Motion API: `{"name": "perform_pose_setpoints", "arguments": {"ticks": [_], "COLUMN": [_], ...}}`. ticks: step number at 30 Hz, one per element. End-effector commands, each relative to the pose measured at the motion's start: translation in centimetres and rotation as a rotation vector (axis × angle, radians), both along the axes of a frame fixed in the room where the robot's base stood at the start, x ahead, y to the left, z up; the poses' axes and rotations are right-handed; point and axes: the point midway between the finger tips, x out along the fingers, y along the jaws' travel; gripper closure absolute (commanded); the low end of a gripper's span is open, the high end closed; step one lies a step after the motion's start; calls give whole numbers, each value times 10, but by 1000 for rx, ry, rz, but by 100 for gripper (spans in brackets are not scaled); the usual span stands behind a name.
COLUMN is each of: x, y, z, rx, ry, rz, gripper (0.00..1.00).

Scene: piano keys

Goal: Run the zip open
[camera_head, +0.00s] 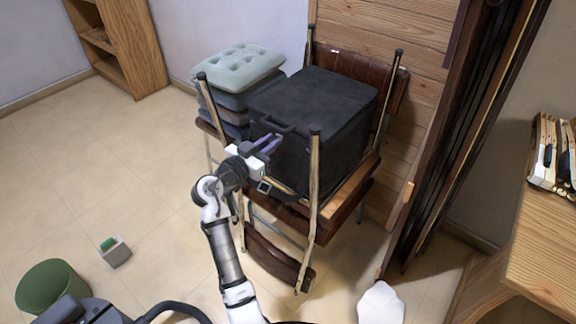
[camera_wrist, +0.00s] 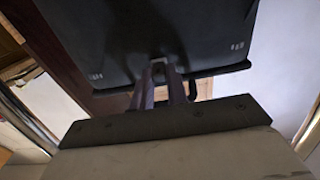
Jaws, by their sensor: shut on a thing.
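A large black box-shaped bag (camera_head: 320,108) sits upright on a chair with leather-look seat and back. My gripper (camera_head: 272,142) is at the bag's front left side, near a dark handle or strap. In the wrist view the bag's dark face (camera_wrist: 150,35) fills the top, with a rim along its lower edge. My gripper's two fingers (camera_wrist: 163,74) are close together at that rim. They are shut on a small dark tab (camera_wrist: 158,65), which looks like the zip pull. The tab is mostly hidden between the fingertips, and the zip line is too dark to make out.
Folded cushions (camera_head: 240,68) are stacked left of the bag. Chair posts (camera_head: 314,170) stand close to my gripper. A green bin (camera_head: 45,285) and a small grey box (camera_head: 115,252) are on the floor. A wooden desk (camera_head: 545,245) is at right. The left floor is mostly clear.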

Motion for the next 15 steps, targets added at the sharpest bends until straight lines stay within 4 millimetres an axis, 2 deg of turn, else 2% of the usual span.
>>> {"name": "perform_pose_setpoints", "arguments": {"ticks": [1, 6, 15], "x": [9, 31, 54], "y": [12, 43, 75], "z": [-7, -5, -1], "rx": [1, 1, -3], "ry": [-7, -4, -2], "rz": [3, 2, 1], "gripper": [100, 100, 100]}}
